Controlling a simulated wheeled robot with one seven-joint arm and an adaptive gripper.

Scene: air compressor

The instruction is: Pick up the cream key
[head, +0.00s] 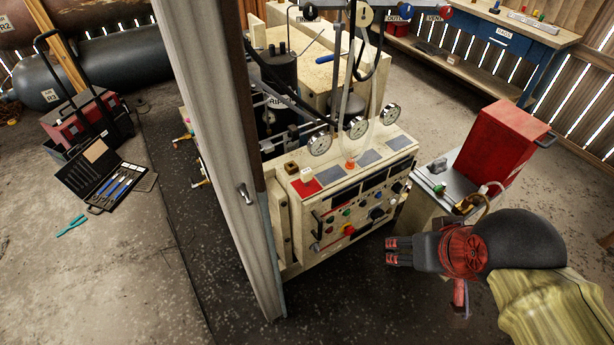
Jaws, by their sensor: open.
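A small cream piece (307,174), which looks like the cream key, sits on the top ledge of the cream control panel (296,238), at the back edge of a red pad (309,187). It is too small to make out its exact shape. A small brown block (291,168) stands just left of it. My gripper (390,251) is at the lower right, in front of the panel and to the right of the cream piece, well apart from it. Its two red-tipped fingers point left and are open, with nothing seen between them.
Several gauges (358,127) stand behind the ledge, with grey pads (370,158) in front. A grey post (222,150) rises left of the panel. A red box (503,145) on a bench stands to the right. Dark floor (350,305) in front of the panel is clear.

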